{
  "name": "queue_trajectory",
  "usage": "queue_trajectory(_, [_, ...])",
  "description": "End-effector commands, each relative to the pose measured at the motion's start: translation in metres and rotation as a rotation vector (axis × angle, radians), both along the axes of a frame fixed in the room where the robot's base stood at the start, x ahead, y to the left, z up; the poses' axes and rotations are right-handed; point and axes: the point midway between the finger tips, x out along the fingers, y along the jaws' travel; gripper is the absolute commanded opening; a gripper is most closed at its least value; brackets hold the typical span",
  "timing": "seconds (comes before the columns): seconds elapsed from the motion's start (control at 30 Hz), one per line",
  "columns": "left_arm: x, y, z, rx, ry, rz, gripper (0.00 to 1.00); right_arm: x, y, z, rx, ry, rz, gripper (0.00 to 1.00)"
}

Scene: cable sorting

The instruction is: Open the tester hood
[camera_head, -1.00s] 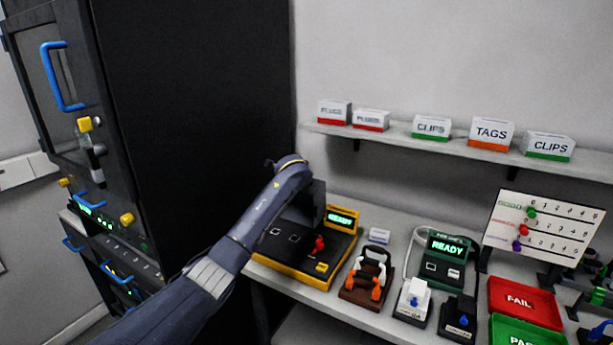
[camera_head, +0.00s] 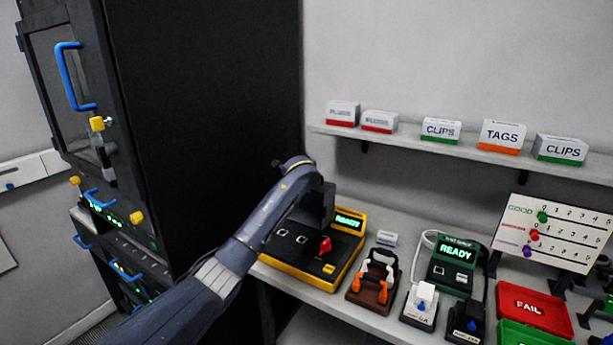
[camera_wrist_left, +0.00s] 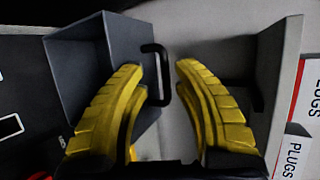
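The tester (camera_head: 336,262) is a black unit with a yellow edge, a lit READY display (camera_head: 349,221) and a red lever (camera_head: 325,246). Its dark grey hood (camera_head: 318,206) stands at the back, left of the display; two square sockets show uncovered on the deck. In the left wrist view the hood (camera_wrist_left: 85,65) is a grey box with a black bar handle (camera_wrist_left: 163,75). My left gripper (camera_wrist_left: 158,70) is open, its yellow fingers on either side of the handle with gaps visible. In the head view its fingers are hidden. My right gripper is not in view.
A tall black cabinet (camera_head: 205,120) stands left of the bench. Right of the tester are a brown rack (camera_head: 375,285), a green READY unit (camera_head: 457,262) and a red FAIL tray (camera_head: 530,305). A shelf with labelled boxes (camera_head: 500,135) runs above.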

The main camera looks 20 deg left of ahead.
Motion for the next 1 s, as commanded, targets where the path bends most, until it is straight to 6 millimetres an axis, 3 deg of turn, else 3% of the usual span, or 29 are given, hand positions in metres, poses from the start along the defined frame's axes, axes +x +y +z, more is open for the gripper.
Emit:
queue_trajectory(0.6, [-0.072,-0.022,0.037,-0.001,-0.004,-0.002,0.33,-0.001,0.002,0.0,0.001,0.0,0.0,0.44])
queue_trajectory(1.0, [-0.098,-0.028,0.05,-0.002,-0.002,0.0,0.33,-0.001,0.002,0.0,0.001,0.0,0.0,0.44])
